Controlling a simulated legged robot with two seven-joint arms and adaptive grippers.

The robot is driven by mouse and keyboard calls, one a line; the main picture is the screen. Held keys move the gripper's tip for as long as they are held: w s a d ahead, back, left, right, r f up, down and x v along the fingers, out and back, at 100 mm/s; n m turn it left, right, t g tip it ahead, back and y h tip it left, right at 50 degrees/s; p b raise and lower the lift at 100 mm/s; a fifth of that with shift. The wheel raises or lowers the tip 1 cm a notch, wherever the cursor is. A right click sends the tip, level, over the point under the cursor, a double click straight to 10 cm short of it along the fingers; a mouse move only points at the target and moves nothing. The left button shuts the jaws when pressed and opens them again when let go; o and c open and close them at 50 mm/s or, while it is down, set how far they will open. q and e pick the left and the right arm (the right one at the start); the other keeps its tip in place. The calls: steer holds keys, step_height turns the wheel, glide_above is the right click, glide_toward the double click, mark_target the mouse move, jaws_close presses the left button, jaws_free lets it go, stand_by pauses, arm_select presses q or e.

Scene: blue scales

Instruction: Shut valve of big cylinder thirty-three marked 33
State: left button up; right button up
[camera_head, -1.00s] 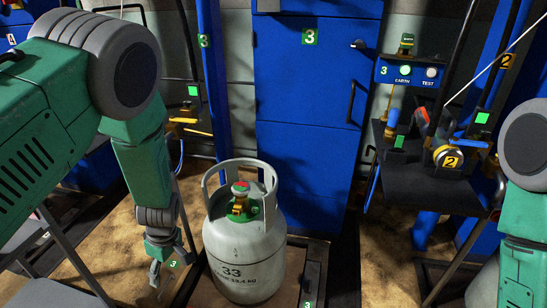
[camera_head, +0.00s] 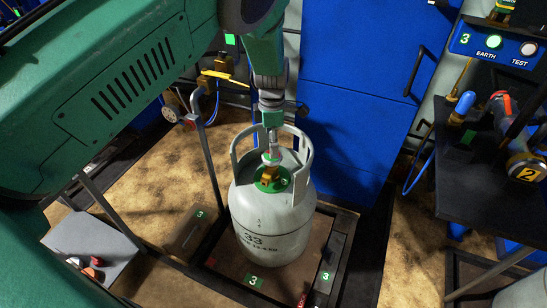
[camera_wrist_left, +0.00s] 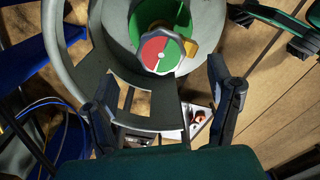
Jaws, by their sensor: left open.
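The big grey cylinder marked 33 (camera_head: 268,225) stands upright on a dark scale platform (camera_head: 232,262), with an open collar around its top. Its brass valve (camera_head: 267,177) sits on a green neck inside the collar. In the wrist view the round valve knob (camera_wrist_left: 160,55), half red and half green, shows face-on, with the grey collar (camera_wrist_left: 95,75) around it. My left gripper (camera_head: 272,152) is above the valve and partly hides the knob. In the wrist view its two fingers (camera_wrist_left: 163,72) are spread apart with nothing held between them; contact with the knob cannot be told. My right gripper is out of view.
A blue cabinet (camera_head: 345,95) stands behind the cylinder. At right are a dark shelf (camera_head: 490,185) with fittings and a panel (camera_head: 495,45) with EARTH and TEST lights. A metal post (camera_head: 208,160) and grey box (camera_head: 95,250) stand at left.

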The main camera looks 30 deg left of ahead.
arm_select(q)
step_height(320, 180, down, 5)
steer(key=shift+a+r+b, duration=0.1)
steer(key=shift+r+b, duration=0.1)
steer(key=shift+b, duration=0.4)
steer(key=shift+f, duration=0.5)
steer(key=c, duration=1.2)
